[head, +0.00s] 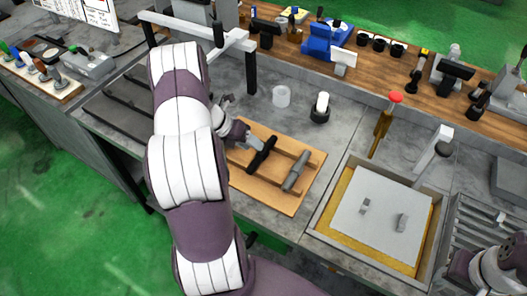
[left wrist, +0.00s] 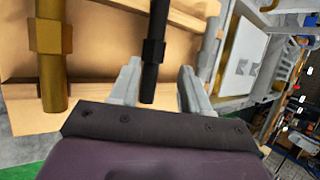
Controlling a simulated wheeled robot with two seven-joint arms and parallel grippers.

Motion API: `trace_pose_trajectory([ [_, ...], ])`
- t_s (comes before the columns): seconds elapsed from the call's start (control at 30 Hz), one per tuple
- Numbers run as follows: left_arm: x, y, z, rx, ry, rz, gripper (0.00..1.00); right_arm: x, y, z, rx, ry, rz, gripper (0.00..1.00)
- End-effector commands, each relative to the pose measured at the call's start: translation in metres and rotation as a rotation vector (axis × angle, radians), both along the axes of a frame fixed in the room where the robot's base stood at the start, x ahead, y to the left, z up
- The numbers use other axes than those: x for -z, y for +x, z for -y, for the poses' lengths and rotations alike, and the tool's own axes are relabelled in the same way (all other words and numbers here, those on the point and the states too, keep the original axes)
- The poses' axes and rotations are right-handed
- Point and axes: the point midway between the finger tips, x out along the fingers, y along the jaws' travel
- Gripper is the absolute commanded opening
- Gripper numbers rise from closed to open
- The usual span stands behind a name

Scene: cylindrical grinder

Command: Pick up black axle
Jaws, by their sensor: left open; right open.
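The black axle (head: 262,154) lies across the wooden rack (head: 268,203) on the grey bench, between a grey axle (head: 297,171) on its right and a brass axle (left wrist: 52,55) seen in the left wrist view. My left gripper (head: 246,143) is low over the rack at the black axle. In the left wrist view my left gripper (left wrist: 158,88) is open, with the near end of the black axle (left wrist: 154,50) between its fingers, apart from both. My left arm hides the rack's left part in the head view. My right arm shows at the lower right; its fingers cannot be made out.
A tray with a pale plate (head: 382,213) stands right of the rack. A red-topped brass part (head: 384,125) stands farther right. A black-legged grey frame (head: 197,31) rises behind my left arm.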

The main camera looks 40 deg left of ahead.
Motion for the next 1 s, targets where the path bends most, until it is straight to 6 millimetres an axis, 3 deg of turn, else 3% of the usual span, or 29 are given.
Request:
trace_pose_trajectory([
  [0.2,0.024,0.017,0.012,-0.001,-0.002,-0.003,0.47,-0.019,0.000,0.000,0.000,0.000,0.000,0.43],
  [0.33,0.042,0.025,0.019,-0.001,0.000,-0.002,0.47,-0.020,0.000,0.000,0.000,0.000,0.000,0.43],
  [0.57,0.046,0.027,0.020,-0.003,0.001,0.000,0.47,-0.019,0.000,0.000,0.000,0.000,0.000,0.43],
  [0.73,0.046,0.027,0.020,-0.003,0.001,0.000,0.00,-0.019,0.000,0.000,0.000,0.000,0.000,0.43],
  [1.0,0.045,0.028,0.019,-0.004,0.003,0.003,0.00,-0.020,0.000,0.000,0.000,0.000,0.000,0.43],
])
